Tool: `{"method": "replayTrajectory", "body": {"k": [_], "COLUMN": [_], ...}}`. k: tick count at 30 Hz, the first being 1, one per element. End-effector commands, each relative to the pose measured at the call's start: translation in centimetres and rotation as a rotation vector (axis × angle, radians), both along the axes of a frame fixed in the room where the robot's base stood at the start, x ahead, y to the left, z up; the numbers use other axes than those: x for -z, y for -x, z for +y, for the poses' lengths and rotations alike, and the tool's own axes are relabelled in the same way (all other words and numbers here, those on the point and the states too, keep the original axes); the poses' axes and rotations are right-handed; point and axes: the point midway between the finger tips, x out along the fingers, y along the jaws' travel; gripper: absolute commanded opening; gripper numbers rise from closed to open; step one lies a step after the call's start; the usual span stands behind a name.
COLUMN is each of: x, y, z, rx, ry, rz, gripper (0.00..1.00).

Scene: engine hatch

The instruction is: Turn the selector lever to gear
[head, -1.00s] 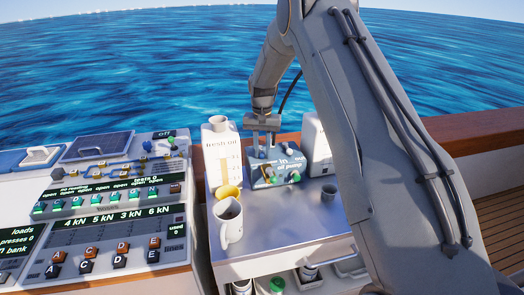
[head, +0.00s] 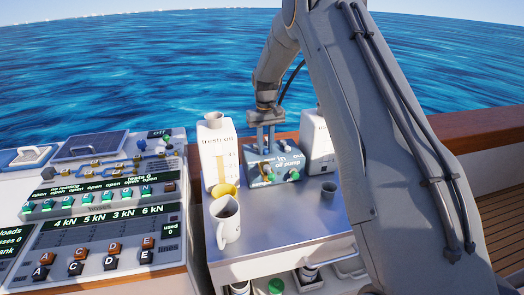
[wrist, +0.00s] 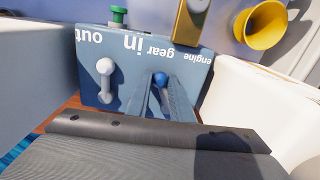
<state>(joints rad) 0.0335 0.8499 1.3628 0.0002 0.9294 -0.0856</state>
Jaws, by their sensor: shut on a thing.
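The blue oil pump box (head: 255,176) stands at the back of the metal trolley top, and its panel (wrist: 124,88) appears upside down in the wrist view, lettered out, in, gear and engine. The selector lever's blue knob (wrist: 160,79) lies close by the word gear, between my two fingers. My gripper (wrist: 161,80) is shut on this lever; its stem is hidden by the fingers. In the head view my gripper (head: 265,150) reaches down onto the box from above. A second lever with a white knob (wrist: 105,67) is beside it, under out and in.
A fresh oil jug (head: 211,158) stands left of the box, and a white container (head: 319,145) right of it. The trolley's front right is clear.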

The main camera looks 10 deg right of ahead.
Motion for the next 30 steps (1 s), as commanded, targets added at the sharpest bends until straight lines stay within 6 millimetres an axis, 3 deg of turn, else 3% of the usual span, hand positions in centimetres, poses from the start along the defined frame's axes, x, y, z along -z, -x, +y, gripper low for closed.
{"method": "replayTrajectory", "body": {"k": [15,30], "x": [0.0,-0.1], "y": [-1.0,-1.2], "z": [-1.4,-1.6], "rx": [-0.309,-0.357], "ry": [0.001,0.001], "rz": [-0.002,-0.002], "gripper": [0.0,0.0]}}
